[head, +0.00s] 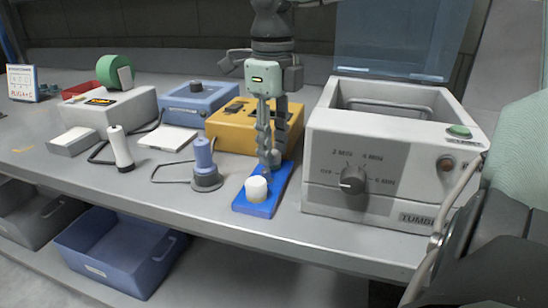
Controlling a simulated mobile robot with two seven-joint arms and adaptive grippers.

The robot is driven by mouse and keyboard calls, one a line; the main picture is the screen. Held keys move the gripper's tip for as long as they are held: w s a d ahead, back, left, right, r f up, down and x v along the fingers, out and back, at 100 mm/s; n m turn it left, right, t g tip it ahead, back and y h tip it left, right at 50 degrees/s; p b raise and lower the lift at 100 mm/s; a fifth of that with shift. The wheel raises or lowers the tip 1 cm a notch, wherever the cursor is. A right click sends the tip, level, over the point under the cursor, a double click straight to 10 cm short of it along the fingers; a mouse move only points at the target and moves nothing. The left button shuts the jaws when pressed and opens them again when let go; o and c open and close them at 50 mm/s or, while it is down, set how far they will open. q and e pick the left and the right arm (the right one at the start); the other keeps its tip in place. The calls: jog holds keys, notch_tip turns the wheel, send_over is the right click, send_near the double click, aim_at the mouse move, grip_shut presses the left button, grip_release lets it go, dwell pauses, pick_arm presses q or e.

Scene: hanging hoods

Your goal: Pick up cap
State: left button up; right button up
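A small white cylinder (257,189), which looks like the cap, stands upright on the front part of a blue block (262,208) near the bench's front edge. My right gripper (272,162) points straight down over the rear part of this block, behind the white cylinder. A small grey round piece (277,157) shows by its fingertips. One finger partly overlaps the other and the piece, so I cannot tell whether the gripper is shut on it. The gripper appears apart from the white cylinder. My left gripper is out of view.
A grey tumbler machine (380,205) with a raised blue lid stands close on the right. A yellow box (232,128) is behind the block. A blue-handled tool in a dark base (206,180) stands left. A blue bin (115,255) sits below the bench.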

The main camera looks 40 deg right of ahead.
jog(key=c, duration=0.5)
